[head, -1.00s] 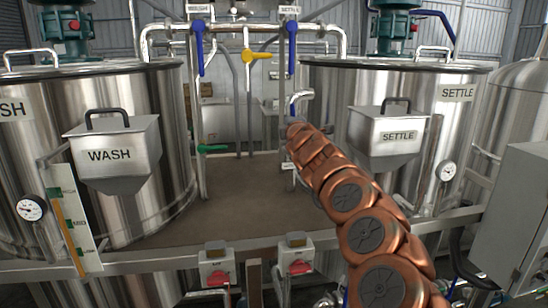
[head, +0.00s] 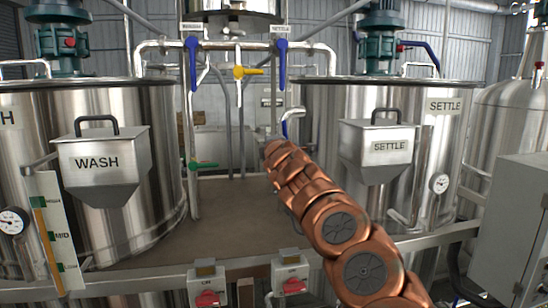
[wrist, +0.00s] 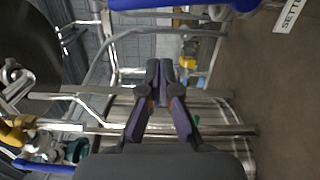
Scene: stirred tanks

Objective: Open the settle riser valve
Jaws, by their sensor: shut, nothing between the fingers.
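The settle riser valve has a long blue lever (head: 282,64) hanging straight down below a small SETTLE tag (head: 281,29), on the pipework between the tanks. In the head view my copper arm rises from the lower right and ends below this lever, apart from it in the picture. The arm hides my gripper there. In the wrist view my gripper (wrist: 160,72) is shut and empty, its dark fingertips together. A blue part (wrist: 180,5) crosses that view's top edge; I cannot tell which valve it belongs to.
A similar blue lever (head: 193,62) hangs on the wash side. A yellow handle (head: 240,72) lies level between them, and a green handle (head: 202,165) sits lower left. The wash tank (head: 110,185) and settle tank (head: 330,105) flank the brown deck (head: 235,210).

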